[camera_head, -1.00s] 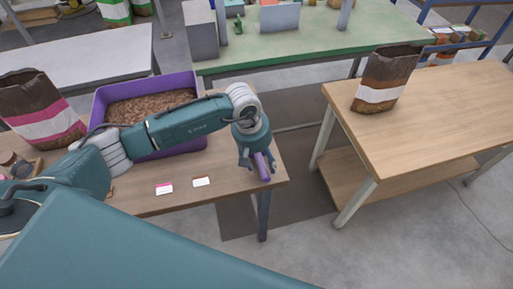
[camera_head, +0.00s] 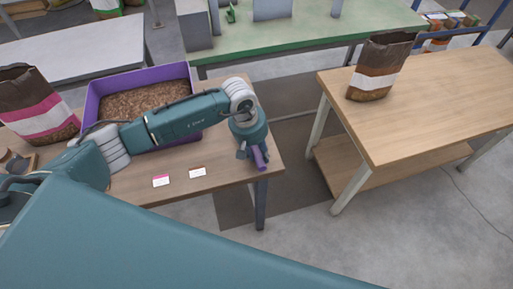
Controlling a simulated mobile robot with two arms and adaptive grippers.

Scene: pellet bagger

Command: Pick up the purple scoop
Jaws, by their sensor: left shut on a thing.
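The purple scoop (camera_head: 260,158) is at the right end of the left wooden table (camera_head: 226,173). Only a short purple part of it shows below the fingers; the rest is hidden by my gripper. My left gripper (camera_head: 252,156) points down and is shut on the scoop. I cannot tell whether the scoop touches the tabletop. My right gripper is not in view.
A purple bin (camera_head: 93,104) of brown pellets stands behind my left arm. A pink-striped bag (camera_head: 38,108) is at the far left. Two small cards (camera_head: 160,181) lie in front. Another bag (camera_head: 381,70) stands on the right wooden table (camera_head: 440,105), across a floor gap.

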